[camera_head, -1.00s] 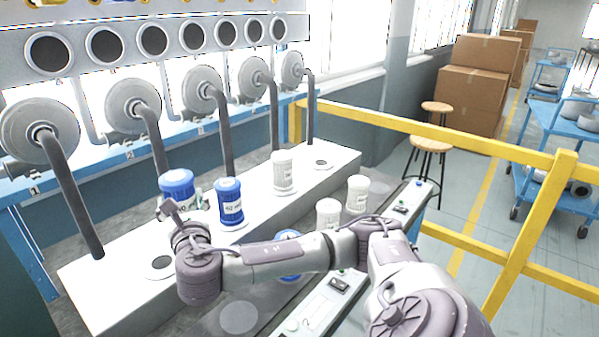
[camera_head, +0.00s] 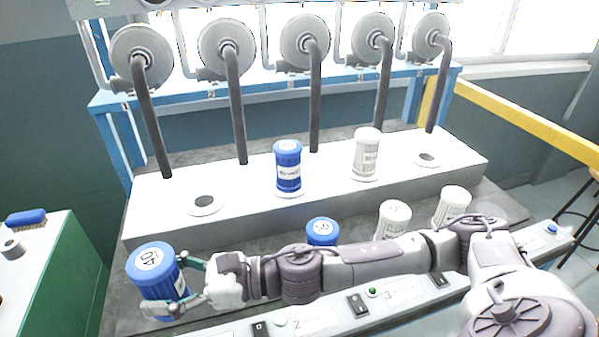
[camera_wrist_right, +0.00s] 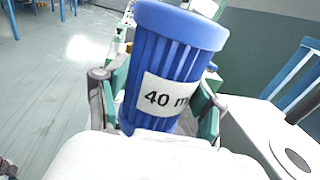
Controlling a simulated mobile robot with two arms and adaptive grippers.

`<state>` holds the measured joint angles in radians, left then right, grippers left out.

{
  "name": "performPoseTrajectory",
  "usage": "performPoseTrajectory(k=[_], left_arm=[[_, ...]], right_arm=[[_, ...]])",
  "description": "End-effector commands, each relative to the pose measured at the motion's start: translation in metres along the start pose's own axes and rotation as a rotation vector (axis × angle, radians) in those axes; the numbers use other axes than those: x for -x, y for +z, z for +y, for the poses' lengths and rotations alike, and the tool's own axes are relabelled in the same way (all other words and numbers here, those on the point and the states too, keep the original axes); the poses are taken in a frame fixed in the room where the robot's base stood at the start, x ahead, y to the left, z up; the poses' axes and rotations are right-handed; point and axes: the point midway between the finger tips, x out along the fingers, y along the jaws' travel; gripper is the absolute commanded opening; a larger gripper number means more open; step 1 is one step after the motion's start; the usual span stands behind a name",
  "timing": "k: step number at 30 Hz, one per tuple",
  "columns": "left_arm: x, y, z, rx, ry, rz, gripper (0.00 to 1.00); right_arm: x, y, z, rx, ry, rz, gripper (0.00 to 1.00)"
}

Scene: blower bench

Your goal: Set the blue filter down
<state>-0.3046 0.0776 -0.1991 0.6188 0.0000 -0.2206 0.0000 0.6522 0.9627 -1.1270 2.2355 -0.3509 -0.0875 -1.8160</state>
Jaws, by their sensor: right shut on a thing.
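A blue filter (camera_head: 157,274) with a white label is held in my right gripper (camera_head: 192,279), tilted slightly, at the left end of the grey bench. In the right wrist view the same filter (camera_wrist_right: 176,62) fills the middle, its label reading "40 m", with the right gripper's fingers (camera_wrist_right: 160,105) closed on both its sides. I cannot tell whether its base touches the bench. A second blue filter (camera_head: 288,167) stands upright on the white ledge. A third blue filter (camera_head: 322,232) is partly hidden behind my right arm. My left gripper is not in view.
The white ledge (camera_head: 235,223) has an empty round port (camera_head: 204,203) at left and another (camera_head: 427,158) at right. White filters stand on the ledge (camera_head: 366,153) and on the bench (camera_head: 394,219), (camera_head: 452,205). A green cabinet (camera_head: 50,285) stands at the left. Switches line the front panel (camera_head: 358,305).

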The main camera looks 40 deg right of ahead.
Motion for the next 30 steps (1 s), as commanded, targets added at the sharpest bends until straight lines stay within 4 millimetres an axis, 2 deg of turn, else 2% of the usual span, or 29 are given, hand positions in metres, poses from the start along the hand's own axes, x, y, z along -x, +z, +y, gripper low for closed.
performPoseTrajectory(k=[8,11,21,25,30], left_arm=[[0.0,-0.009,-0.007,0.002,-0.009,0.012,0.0],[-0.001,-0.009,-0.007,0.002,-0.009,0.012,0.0],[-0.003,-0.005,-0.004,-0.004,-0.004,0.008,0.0],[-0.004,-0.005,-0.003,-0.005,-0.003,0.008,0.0],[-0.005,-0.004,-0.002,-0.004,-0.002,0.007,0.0]], right_arm=[[-0.004,-0.002,-0.003,0.001,0.002,-0.002,0.26],[-0.018,-0.011,-0.012,0.0,0.0,-0.002,0.26],[-0.079,-0.056,-0.054,-0.001,0.0,-0.002,0.26],[-0.092,-0.066,-0.064,0.0,0.0,-0.002,0.26],[-0.096,-0.078,-0.067,-0.002,0.0,0.0,0.26]])
